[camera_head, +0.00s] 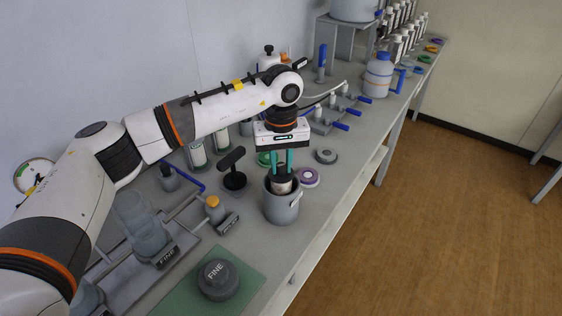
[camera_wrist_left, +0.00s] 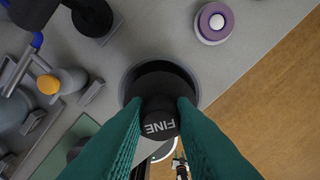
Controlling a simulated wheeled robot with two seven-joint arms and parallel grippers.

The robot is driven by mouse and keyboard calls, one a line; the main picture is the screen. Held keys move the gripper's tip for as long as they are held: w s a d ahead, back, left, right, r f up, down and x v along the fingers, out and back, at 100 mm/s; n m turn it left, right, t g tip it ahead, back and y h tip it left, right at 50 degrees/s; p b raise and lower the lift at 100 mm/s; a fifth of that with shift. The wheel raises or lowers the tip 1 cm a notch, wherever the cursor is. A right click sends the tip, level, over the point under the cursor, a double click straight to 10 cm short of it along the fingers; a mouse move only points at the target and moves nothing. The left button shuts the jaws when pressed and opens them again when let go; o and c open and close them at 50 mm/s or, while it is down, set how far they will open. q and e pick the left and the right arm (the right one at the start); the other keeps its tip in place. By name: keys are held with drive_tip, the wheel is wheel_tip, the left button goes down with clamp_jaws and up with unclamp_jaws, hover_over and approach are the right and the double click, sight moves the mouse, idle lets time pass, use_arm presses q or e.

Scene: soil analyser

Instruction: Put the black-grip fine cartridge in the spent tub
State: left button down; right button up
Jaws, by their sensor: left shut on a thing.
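My left gripper (camera_head: 281,163) points straight down over the grey tub (camera_head: 281,210) near the bench's front edge. In the left wrist view its teal fingers (camera_wrist_left: 163,115) are shut on the black grip, marked FINE, of the fine cartridge (camera_wrist_left: 160,122). The cartridge's dark top and pale body (camera_head: 282,186) show at the tub's mouth in the head view, with its lower part hidden inside the tub. The tub's rim rings the cartridge in the left wrist view. I cannot tell whether the cartridge touches the tub's bottom. My right gripper is not in view.
A grey lid marked FINE (camera_head: 218,277) lies on a green mat (camera_head: 247,281). A black-handled tool (camera_head: 234,179) stands left of the tub. A purple ring (camera_head: 308,177) and a grey disc (camera_head: 326,156) lie behind it. A clear housing (camera_head: 142,222) stands left. The bench edge drops off right.

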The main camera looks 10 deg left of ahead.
use_arm(q)
drive_tip(key=shift+f, duration=0.1)
idle(0.7)
drive_tip(key=c, duration=1.1)
unclamp_jaws()
drive_tip(key=shift+c, duration=0.2)
